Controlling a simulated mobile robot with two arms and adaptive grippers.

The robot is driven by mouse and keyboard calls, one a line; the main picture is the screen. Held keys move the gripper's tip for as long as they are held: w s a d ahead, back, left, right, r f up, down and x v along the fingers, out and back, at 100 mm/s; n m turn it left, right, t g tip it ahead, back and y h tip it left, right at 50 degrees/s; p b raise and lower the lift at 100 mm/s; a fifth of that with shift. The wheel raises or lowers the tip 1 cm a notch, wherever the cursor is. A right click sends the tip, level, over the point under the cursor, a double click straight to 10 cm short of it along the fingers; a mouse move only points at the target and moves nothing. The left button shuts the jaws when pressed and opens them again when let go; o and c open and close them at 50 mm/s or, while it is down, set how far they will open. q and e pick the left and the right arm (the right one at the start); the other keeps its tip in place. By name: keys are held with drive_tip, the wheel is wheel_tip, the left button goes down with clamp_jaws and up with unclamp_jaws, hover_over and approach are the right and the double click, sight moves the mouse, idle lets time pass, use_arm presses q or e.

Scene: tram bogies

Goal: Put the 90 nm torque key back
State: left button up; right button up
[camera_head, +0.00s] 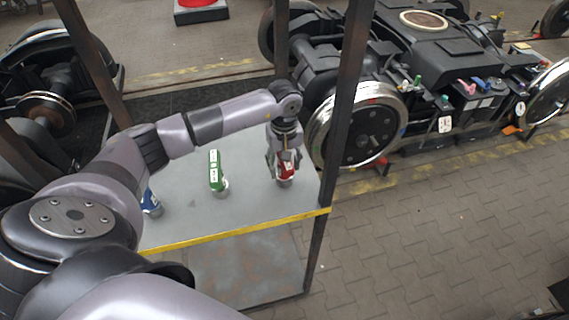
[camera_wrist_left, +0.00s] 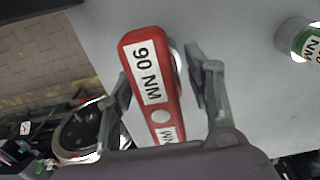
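The fingers (camera_wrist_left: 160,85) look spread wider than the key, with a small gap on the right side. The key's lower end is partly hidden in the wrist view. My right gripper is in neither view.
A green key (camera_head: 217,172) stands mid-shelf and a blue key (camera_head: 151,203) further left, partly behind my arm. The shelf (camera_head: 250,208) has a yellow front edge and dark posts (camera_head: 345,100). A tram bogie (camera_head: 430,70) with wheels stands to the right. Paved floor lies clear in front.

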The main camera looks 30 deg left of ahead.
use_arm(q)
drive_tip(key=shift+o, duration=0.3)
drive_tip(key=shift+r, duration=0.25)
wheel_tip(320, 180, up, 10)
drive_tip(key=b, duration=0.4)
drive_tip(key=shift+r, duration=0.9)
